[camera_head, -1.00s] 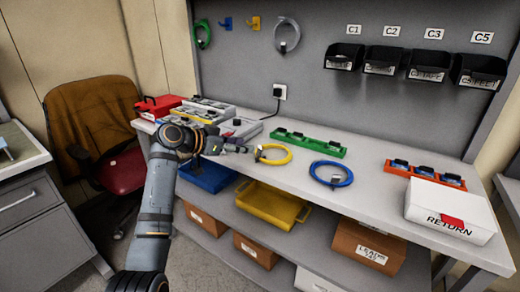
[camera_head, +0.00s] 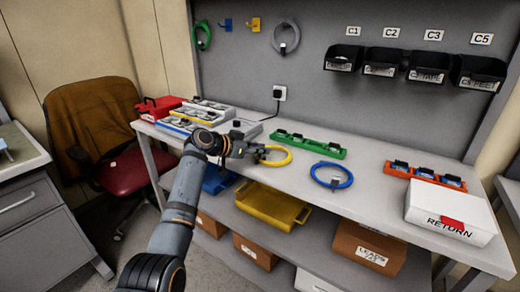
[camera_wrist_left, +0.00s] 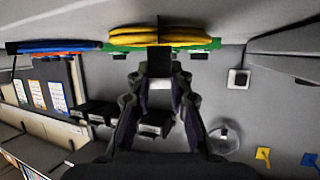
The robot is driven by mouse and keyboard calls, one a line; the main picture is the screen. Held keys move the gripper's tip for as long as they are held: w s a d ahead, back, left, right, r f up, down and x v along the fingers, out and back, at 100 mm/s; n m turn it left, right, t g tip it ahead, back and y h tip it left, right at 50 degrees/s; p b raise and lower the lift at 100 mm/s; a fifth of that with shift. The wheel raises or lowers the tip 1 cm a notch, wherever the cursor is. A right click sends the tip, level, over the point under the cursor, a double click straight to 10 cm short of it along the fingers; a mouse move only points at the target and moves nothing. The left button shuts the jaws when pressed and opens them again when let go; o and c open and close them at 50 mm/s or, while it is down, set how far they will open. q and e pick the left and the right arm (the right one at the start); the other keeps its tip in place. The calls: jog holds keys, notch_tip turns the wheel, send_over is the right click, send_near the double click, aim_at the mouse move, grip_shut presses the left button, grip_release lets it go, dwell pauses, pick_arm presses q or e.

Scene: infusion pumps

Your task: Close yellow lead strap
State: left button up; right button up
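The yellow lead (camera_head: 281,161) lies coiled on the table. It also fills the top of the left wrist view (camera_wrist_left: 160,37), lying edge-on. A dark block that looks like its strap (camera_wrist_left: 159,62) hangs in front of the coil. Whether the strap is open or closed cannot be told. My left gripper (camera_head: 258,152) reaches the coil's left side. In the wrist view its fingers (camera_wrist_left: 157,85) are spread, with the dark block between or just beyond their tips. Contact cannot be told. My right gripper is not in view.
A blue coiled lead (camera_head: 331,176) lies to the right. A green rack (camera_head: 310,144) stands behind, and an orange rack (camera_head: 425,177) and white return box (camera_head: 450,207) at right. Grey trays (camera_head: 205,112) stand left of the gripper. The table between the blue lead and return box is clear.

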pick_arm(q)
grip_shut()
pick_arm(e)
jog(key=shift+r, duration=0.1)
pick_arm(q)
jog(key=y+p, duration=0.1)
jog(key=p, duration=0.1)
jog(key=r+g+p, duration=0.1)
jog(key=p, duration=0.2)
jog(key=shift+w+d+r+y, duration=0.1)
jog(key=shift+w+d+y, duration=0.05)
jog(key=shift+d+y, duration=0.2)
jog(key=shift+f+g+y+p, duration=0.35)
jog(key=shift+g+y+p, duration=0.05)
jog(key=shift+y+p, duration=0.1)
jog(key=shift+w+d+f+g+y, duration=0.1)
jog(key=shift+w+f+g+y, duration=0.15)
jog(key=shift+f+y, duration=0.25)
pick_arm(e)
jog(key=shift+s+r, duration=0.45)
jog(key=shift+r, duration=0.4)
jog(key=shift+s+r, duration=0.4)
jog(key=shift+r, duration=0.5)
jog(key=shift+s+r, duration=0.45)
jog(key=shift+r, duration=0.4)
pick_arm(q)
jog(key=shift+f, duration=0.1)
